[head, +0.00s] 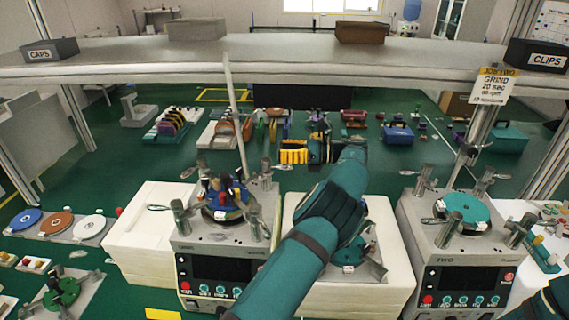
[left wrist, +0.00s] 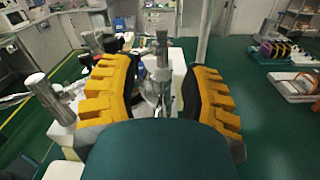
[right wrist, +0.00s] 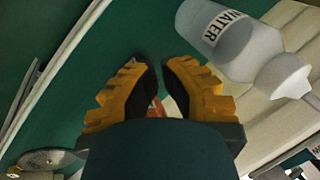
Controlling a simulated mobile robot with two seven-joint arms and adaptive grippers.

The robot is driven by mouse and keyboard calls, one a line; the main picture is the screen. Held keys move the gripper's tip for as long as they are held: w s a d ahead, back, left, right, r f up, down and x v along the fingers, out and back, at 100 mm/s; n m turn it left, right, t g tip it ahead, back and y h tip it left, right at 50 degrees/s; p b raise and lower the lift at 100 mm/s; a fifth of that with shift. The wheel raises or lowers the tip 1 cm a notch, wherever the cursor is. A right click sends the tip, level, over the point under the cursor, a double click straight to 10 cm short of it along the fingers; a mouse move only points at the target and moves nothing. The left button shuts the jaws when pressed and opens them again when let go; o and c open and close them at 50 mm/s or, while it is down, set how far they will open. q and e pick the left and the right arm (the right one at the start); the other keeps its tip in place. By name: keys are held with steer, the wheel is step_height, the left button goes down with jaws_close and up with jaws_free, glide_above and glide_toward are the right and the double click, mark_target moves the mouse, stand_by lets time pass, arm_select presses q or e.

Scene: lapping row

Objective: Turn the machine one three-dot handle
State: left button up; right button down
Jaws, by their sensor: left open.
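Machine one (head: 222,262) stands left of centre in the head view, with several upright metal posts and levers around a blue disc (head: 222,200) on its top. No dot marks are readable, so I cannot tell which handle has three dots. My left gripper (head: 300,150) is behind and right of this top in the head view. In the left wrist view it is open, with a metal post and lever (left wrist: 161,62) showing between its yellow fingers; contact is not visible. My right gripper (right wrist: 158,66) is partly open and empty, away from machine one.
Machine two (head: 462,268) with a teal disc (head: 466,209) stands to the right. A shelf (head: 290,62) crosses above and behind the machines. A water bottle (right wrist: 232,45) is close to my right gripper. A thick post (left wrist: 45,97) rises left of my left gripper.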

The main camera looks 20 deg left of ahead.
arm_select(q)
steer(key=shift+r, duration=2.4)
